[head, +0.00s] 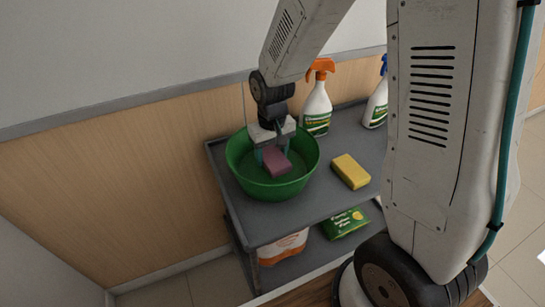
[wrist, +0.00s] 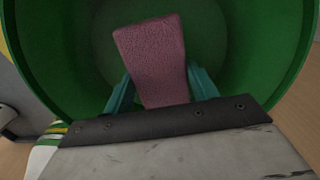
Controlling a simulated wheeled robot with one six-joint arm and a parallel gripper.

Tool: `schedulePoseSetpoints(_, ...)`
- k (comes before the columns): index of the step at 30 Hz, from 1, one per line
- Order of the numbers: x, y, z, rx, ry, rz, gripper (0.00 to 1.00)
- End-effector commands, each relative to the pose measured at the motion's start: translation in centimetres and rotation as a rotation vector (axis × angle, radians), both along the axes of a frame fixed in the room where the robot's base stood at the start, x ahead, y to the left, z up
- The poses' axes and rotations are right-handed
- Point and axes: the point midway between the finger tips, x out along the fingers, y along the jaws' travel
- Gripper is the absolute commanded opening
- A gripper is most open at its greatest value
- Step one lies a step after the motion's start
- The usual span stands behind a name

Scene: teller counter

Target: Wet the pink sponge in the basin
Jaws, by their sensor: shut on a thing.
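The pink sponge (head: 276,162) is held between the teal fingers of my gripper (head: 272,155). In the wrist view the sponge (wrist: 153,60) sticks out past the fingertips of my gripper (wrist: 162,90), tilted a little. The basin is a round green bowl (head: 236,165) on the cart's top shelf. The sponge and fingers are over the inside of the basin, within its rim in the head view. The basin's green wall (wrist: 265,50) surrounds the sponge in the wrist view. I cannot tell whether the sponge touches the bottom or any water.
A yellow sponge (head: 351,171) lies on the grey cart (head: 310,205) to the right of the basin. A spray bottle with an orange head (head: 317,108) stands behind the basin, and one with a blue head (head: 377,104) is further right. A green packet (head: 346,222) is on the lower shelf.

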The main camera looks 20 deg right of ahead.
Motion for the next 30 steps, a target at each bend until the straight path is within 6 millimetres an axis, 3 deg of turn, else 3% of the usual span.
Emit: schedulePoseSetpoints(30, 0.1, 0.0, 7.9, 0.000, -0.003, 0.000, 0.39)
